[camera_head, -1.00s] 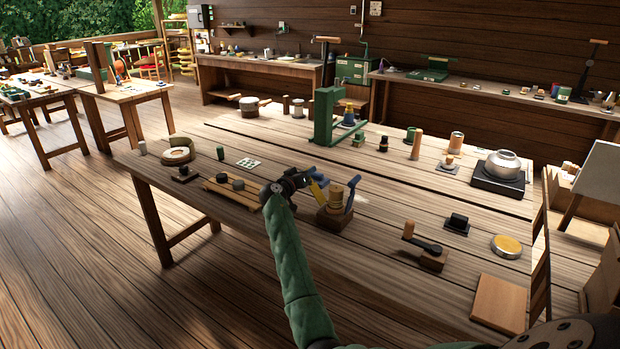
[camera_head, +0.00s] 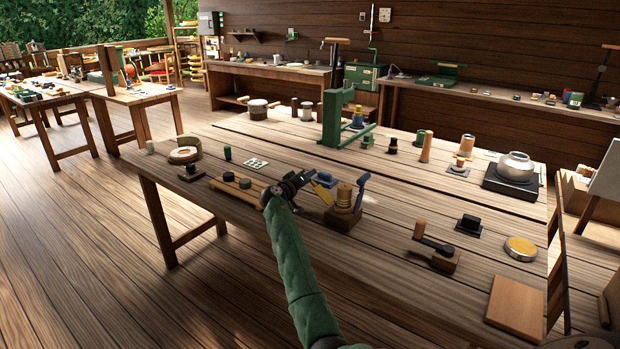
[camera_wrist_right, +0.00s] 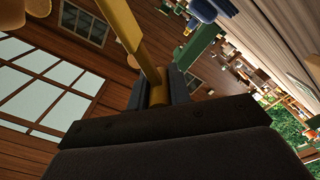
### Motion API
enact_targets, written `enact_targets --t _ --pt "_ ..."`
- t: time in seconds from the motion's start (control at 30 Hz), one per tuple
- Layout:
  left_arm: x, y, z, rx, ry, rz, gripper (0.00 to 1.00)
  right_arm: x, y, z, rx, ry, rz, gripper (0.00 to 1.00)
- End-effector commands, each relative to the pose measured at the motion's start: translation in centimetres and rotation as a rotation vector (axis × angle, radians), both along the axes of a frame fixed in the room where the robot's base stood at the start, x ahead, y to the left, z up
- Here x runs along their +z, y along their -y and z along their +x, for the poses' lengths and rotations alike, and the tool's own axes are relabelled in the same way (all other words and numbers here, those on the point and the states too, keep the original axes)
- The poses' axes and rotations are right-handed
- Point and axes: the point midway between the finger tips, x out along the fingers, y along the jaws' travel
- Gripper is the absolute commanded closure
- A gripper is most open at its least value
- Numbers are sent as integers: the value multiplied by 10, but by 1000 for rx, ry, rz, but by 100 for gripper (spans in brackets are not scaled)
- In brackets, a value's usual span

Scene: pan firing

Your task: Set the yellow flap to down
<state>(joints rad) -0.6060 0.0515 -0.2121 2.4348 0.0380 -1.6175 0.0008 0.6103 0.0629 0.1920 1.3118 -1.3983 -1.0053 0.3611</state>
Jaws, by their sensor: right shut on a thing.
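The yellow flap (camera_head: 323,195) is a slim lever on the left side of a small wooden block (camera_head: 343,219) with a round wooden post (camera_head: 344,196). It leans up and to the left, away from the post. A blue flap (camera_head: 360,190) stands on the block's right side, more upright. My right gripper (camera_head: 306,181) reaches in from the left of the block and is shut on the yellow flap's outer end. In the right wrist view the yellow flap (camera_wrist_right: 137,42) runs into the gripper (camera_wrist_right: 160,88) between the dark fingers. My left gripper is out of view.
A wooden rack with dark pucks (camera_head: 237,185) lies left of the gripper. A green press (camera_head: 334,120) stands behind the block. The table front between block and crank is clear.

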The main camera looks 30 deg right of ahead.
Motion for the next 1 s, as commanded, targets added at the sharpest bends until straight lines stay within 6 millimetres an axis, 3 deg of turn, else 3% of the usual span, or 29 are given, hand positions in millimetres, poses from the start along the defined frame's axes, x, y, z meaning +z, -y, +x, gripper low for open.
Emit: enact_targets --t 0.1,0.23,0.63,1.0 --pt "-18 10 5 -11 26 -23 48 -14 -2 5 0 -75 -31 100" --pt "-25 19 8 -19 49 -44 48 -24 -5 11 1 -169 -71 100" --pt "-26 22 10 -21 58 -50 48 -46 -7 18 0 -430 -180 100" --pt "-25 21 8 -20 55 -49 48 -51 -8 19 0 -510 -212 100"
